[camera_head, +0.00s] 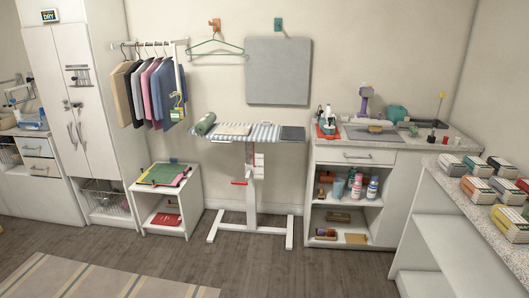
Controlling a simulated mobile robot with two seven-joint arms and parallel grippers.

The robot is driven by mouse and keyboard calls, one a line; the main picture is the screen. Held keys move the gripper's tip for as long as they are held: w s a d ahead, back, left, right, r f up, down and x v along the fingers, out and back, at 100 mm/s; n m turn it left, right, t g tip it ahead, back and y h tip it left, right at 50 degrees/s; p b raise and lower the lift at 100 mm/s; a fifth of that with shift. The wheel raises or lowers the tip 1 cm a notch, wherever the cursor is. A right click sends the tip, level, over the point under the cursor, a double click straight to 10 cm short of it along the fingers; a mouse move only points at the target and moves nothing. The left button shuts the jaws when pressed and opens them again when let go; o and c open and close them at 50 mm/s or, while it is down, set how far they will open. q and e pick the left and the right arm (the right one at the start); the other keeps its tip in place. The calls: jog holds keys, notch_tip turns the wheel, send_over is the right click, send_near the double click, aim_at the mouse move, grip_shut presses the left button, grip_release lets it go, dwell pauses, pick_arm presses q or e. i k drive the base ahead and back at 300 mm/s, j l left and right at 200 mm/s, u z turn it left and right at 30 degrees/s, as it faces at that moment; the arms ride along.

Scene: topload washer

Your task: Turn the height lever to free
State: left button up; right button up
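A striped ironing board (264,133) stands against the back wall on a white column and base (250,228). A small red lever (240,183) sticks out to the left of the column, below the board, and looks about level. I take it to be the height lever; its markings are too small to read. A white tag (259,162) with some red on it hangs beside the column. Neither of my grippers shows in this view.
A low white shelf (168,212) with folded cloths stands left of the board. A white cabinet (345,190) with a counter stands close on the right, and another counter (443,165) fills the right front. The floor before the board is clear, with a striped rug (95,280).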

aim_at(234, 183)
jog(key=i+l+u, duration=0.15)
jog(key=i, duration=0.3)
jog(key=i+u, duration=0.2)
jog(key=i, duration=0.2)
jog(key=i+l+u, duration=0.15)
jog(key=u, duration=0.65)
jog(key=i+l+u, duration=0.2)
jog(key=l+u, duration=0.15)
jog(key=i+l+u, duration=0.45)
jog(key=l, duration=0.35)
jog(key=l+u, duration=0.1)
jog(key=l, duration=0.35)
jog(key=i+l, duration=0.1)
jog(key=l, duration=0.35)
jog(key=i+l, duration=0.15)
jog(key=l, duration=0.35)
jog(key=i+l, duration=0.1)
jog(key=l, duration=0.35)
